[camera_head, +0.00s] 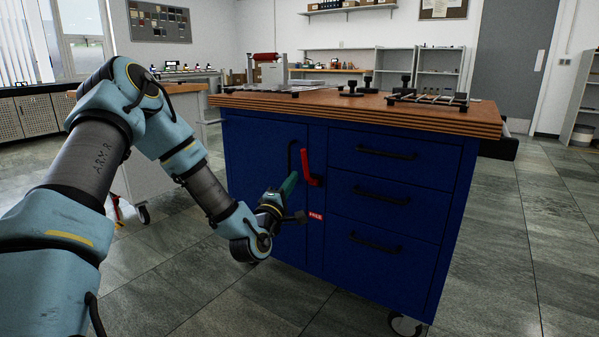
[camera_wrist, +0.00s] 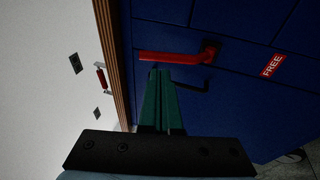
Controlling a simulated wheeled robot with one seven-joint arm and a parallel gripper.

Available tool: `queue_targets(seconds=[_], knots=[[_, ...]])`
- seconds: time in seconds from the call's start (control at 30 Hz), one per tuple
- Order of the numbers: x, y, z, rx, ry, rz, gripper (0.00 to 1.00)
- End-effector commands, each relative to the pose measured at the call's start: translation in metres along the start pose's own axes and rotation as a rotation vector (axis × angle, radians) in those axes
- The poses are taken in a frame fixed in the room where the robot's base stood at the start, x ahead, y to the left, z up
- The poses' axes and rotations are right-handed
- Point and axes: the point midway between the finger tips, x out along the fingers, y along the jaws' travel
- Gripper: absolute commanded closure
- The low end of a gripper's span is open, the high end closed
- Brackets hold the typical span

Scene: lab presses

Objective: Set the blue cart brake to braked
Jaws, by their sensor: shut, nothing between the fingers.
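The blue cart (camera_head: 258,150) has a red brake lever (camera_head: 306,165) on its front, between the door and the drawers. The lever points up from a dark pivot at its lower end. A red label reading FREE (camera_head: 315,216) is below it. In the wrist view, the lever (camera_wrist: 172,57) lies across the picture and the label (camera_wrist: 272,65) is to its right. My gripper (camera_head: 291,181) is shut and empty, with green fingers, just left of the lever. In the wrist view its fingertips (camera_wrist: 159,74) are close to the lever's free-end half; I cannot tell whether they touch.
A black door handle (camera_head: 291,156) is just left of the lever and near the fingers. Black drawer handles (camera_head: 381,195) stick out on the right. The wooden top (camera_head: 350,107) overhangs above and carries clamps and fixtures. Tiled floor (camera_head: 530,240) is clear to the right.

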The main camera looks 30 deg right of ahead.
Motion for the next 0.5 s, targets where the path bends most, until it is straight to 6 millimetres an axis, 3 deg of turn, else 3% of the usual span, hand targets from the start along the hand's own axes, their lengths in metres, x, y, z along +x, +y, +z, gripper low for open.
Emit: queue_targets(seconds=[0.2,0.5], knots=[[0.039,-0.001,0.0,0.002,-0.001,0.002,1.0],[0.06,-0.001,0.0,0.001,0.0,-0.001,1.0]])
